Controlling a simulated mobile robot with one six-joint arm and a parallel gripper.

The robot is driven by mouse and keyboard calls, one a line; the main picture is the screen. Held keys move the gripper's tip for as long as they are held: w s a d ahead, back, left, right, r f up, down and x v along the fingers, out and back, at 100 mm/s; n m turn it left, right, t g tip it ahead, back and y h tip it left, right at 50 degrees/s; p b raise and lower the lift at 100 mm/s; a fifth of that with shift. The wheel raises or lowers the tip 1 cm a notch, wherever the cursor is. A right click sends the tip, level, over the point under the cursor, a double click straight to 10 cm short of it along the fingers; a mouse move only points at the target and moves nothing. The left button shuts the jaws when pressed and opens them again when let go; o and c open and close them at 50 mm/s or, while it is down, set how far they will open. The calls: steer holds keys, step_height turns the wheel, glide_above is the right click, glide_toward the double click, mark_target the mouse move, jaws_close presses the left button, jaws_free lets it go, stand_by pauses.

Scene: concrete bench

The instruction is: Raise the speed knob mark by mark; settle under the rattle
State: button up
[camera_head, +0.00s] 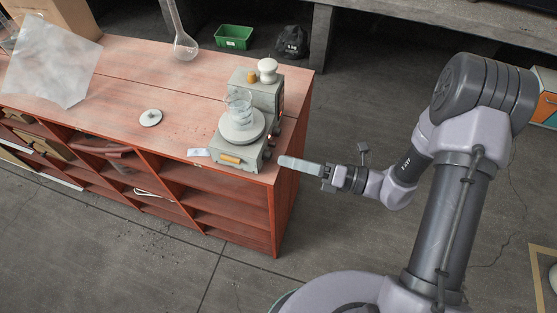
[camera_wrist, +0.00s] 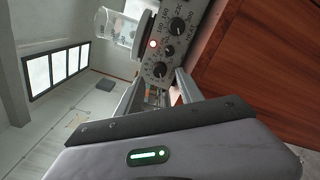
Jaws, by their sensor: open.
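A grey-green stirrer-like device (camera_head: 267,90) stands at the right end of the red wooden bench, with a glass beaker (camera_head: 238,107) on its round plate (camera_head: 241,128). In the wrist view its grey control panel (camera_wrist: 190,45) carries several black knobs with printed scales, among them a large upper knob (camera_wrist: 178,25) and a lower knob (camera_wrist: 160,69). Which one is the speed knob I cannot tell. A red lamp (camera_wrist: 152,44) glows beside them. My gripper (camera_head: 283,161) is off the bench's right end; in the wrist view its open, empty fingers (camera_wrist: 158,92) point toward the panel, apart from the knobs.
The red bench (camera_head: 185,95) also holds a white disc (camera_head: 150,117), a translucent sheet (camera_head: 52,62) and a long-necked flask (camera_head: 184,45). A green bin (camera_head: 234,37) and black bag (camera_head: 291,42) lie behind. Floor right of the bench is clear.

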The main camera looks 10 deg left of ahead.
mark_target(271, 156)
steer(key=shift+w+a+b, duration=0.15)
steer(key=shift+a+b, duration=0.15)
steer(key=shift+a, duration=1.45)
steer(key=shift+c, duration=0.4)
jaws_close()
steer(key=shift+r+p, duration=0.15)
steer(key=shift+p, duration=0.25)
